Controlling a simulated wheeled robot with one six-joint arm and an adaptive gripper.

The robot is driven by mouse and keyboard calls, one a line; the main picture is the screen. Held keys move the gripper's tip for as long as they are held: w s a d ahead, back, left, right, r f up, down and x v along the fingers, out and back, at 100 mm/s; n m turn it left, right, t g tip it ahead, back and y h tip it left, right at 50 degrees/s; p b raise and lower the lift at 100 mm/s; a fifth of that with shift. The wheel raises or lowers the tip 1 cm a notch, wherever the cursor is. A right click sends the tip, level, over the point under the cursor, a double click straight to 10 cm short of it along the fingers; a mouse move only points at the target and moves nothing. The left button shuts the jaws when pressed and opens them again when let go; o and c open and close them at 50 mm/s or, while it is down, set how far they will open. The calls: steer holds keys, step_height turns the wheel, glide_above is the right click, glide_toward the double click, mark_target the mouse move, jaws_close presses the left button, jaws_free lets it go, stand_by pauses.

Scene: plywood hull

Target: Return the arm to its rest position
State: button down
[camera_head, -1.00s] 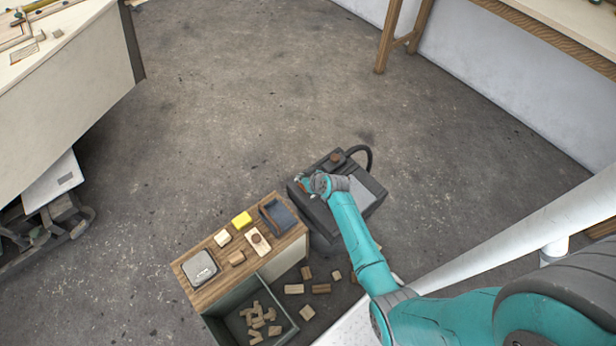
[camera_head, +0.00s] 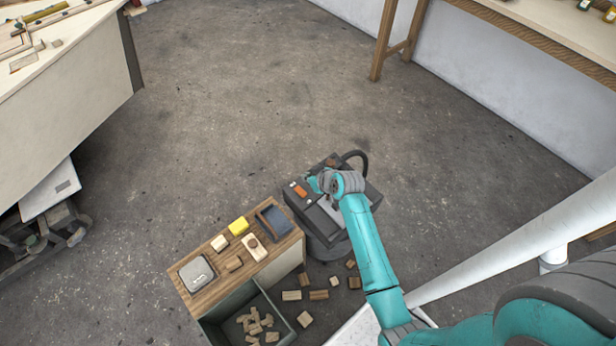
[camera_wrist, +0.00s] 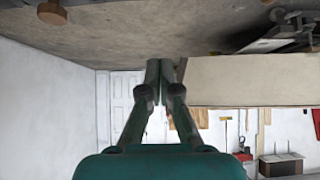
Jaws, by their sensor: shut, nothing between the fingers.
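My teal arm (camera_head: 365,245) reaches up from the lower right in the head view. My gripper (camera_head: 314,184) is small there, over the dark grey machine (camera_head: 335,225) with a black hose, and partly hidden by the wrist. In the wrist view my gripper (camera_wrist: 160,70) is shut, its two fingers together with nothing between them. The wrist view is upside down, with the floor at the top and a white wall and door beyond the fingers.
A small wooden-topped cabinet (camera_head: 210,286) carries a grey box (camera_head: 197,273), a yellow block (camera_head: 238,226) and a blue-grey tray (camera_head: 274,220). Its open drawer (camera_head: 287,322) holds wood pieces. Loose blocks (camera_head: 319,294) lie nearby. The middle floor is clear.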

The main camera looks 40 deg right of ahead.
stand_by(0.6)
steer(key=s+a+r+t+h, duration=0.1)
steer(key=s+a, duration=0.3)
steer(key=s, duration=0.3)
steer(key=s+a+m, duration=0.1)
steer(key=s+a, duration=0.3)
steer(key=s, duration=0.3)
steer(key=s+a+r+t+h, duration=0.1)
steer(key=s+a, duration=0.3)
steer(key=s, duration=0.4)
steer(key=s+a+r+t+y, duration=0.1)
steer(key=s+a+r+t, duration=0.1)
steer(key=s+r, duration=0.6)
steer(key=s+a+r+n+t+y, duration=0.1)
steer(key=s+a+r, duration=0.2)
steer(key=s+r, duration=0.6)
step_height(320, 180, up, 4)
steer(key=shift+a+t, duration=0.25)
steer(key=shift+t, duration=0.15)
